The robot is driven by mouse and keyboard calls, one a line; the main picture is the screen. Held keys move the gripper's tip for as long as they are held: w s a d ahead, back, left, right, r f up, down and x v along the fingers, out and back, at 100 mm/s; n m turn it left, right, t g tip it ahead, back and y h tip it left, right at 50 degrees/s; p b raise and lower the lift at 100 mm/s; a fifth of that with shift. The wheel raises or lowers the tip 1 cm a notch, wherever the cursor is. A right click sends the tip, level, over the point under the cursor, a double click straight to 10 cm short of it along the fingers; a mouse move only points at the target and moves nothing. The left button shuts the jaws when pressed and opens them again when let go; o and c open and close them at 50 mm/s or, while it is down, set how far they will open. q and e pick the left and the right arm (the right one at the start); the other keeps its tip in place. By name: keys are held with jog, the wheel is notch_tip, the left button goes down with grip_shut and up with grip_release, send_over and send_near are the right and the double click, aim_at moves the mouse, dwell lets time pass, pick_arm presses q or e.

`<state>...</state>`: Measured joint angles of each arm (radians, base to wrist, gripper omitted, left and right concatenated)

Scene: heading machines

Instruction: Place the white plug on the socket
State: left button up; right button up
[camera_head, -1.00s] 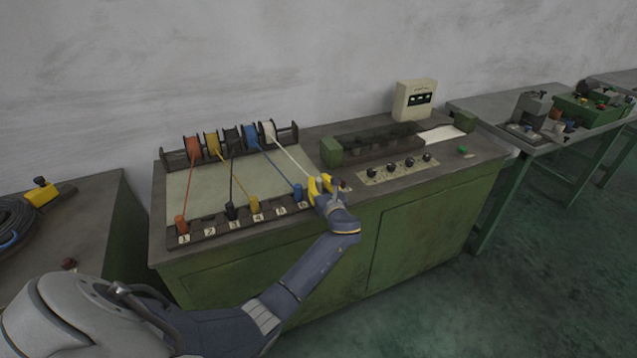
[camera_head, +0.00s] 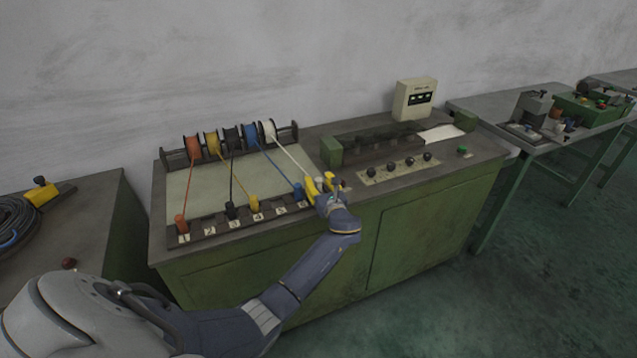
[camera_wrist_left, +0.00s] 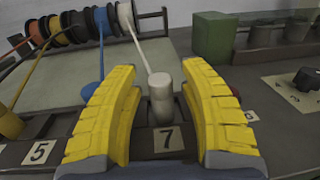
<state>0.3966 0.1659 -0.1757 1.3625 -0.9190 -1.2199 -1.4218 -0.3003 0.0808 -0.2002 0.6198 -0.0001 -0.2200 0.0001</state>
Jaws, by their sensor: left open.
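The white plug (camera_wrist_left: 160,98) stands upright between the yellow fingers of my left gripper (camera_wrist_left: 160,112) in the left wrist view. It sits on the dark socket strip, just behind the label 7 (camera_wrist_left: 168,139). A white cord runs from its top to the white spool (camera_head: 268,131). The left gripper (camera_head: 325,186) is open around the plug, with gaps on both sides, and it hides the plug in the head view. I cannot tell whether the plug is fully seated. My right gripper is not in view.
Orange (camera_head: 181,224), black (camera_head: 231,211), yellow (camera_head: 254,204) and blue (camera_head: 298,192) plugs stand along the strip to the left. A green block (camera_head: 331,152) and a knob panel (camera_head: 397,169) lie to the right. A spool rack is behind.

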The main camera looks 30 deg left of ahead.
pick_arm(q)
jog(key=v, duration=1.2)
jog(key=s+d+f+n+g+h, duration=0.1)
jog(key=s+d+f+h, duration=0.15)
jog(key=f, duration=1.05)
jog(key=s+d+f+n+g+h, duration=0.1)
jog(key=s+f+h, duration=0.25)
jog(key=f, duration=1.05)
jog(key=s+d+f+n+g+h, duration=0.1)
jog(key=s+d+f+n+h, duration=0.1)
jog(key=s+f, duration=0.5)
jog(key=s+d+f+n+g+h, duration=0.1)
jog(key=s+f+n+g+h, duration=0.3)
jog(key=f, duration=0.6)
jog(key=s+d+f+n+g, duration=0.1)
jog(key=s+f+n, duration=0.3)
jog(key=s, duration=1)
jog(key=s+d+f+n+g+h, duration=0.1)
jog(key=s+f+n, duration=0.4)
jog(key=s, duration=1)
jog(key=s+d+f+n+g+h, duration=0.1)
jog(key=s+f+n, duration=0.4)
jog(key=s+f, duration=0.4)
jog(key=s, duration=0.5)
jog(key=shift+s+f, duration=0.3)
jog(key=shift+s, duration=0.05)
jog(key=shift+s, duration=0.15)
